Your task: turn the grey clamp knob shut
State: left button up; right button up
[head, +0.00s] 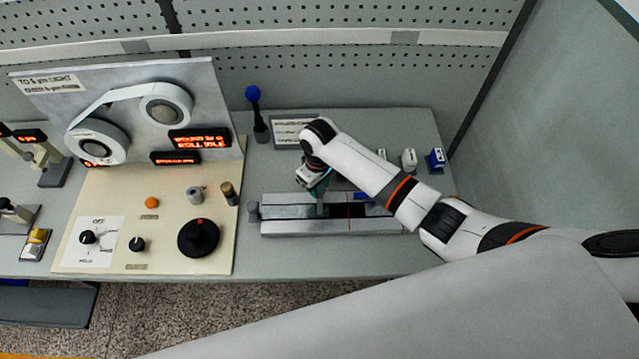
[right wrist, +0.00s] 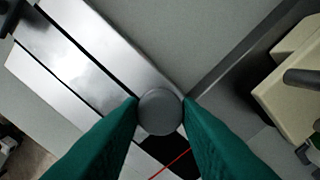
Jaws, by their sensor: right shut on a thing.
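The grey clamp knob (right wrist: 160,111) is a round grey disc seen from above in the right wrist view. The green fingers of my right gripper (right wrist: 161,112) are shut on it, one on each side. In the head view my right gripper (head: 321,188) points down over the metal splicing block (head: 290,228), and the knob cannot be made out clearly there. The block also shows in the right wrist view (right wrist: 75,50), with a dark slot and a thin red line close to the knob. How far the knob is turned cannot be told. My left gripper is not in view.
Left of the block is a cream panel (head: 115,190) with a large black dial (head: 199,238) and smaller knobs. A blue-topped post (head: 253,95) stands behind. A small blue item (head: 436,158) is at the back right. The table front is clear.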

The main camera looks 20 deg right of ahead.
aim_at(319, 188)
jog(key=shift+w+r, duration=0.1)
jog(key=shift+r, duration=0.05)
jog(key=o, duration=1)
jog(key=shift+c, duration=0.2)
notch_tip(319, 188, up, 12)
jog(key=b, duration=0.3)
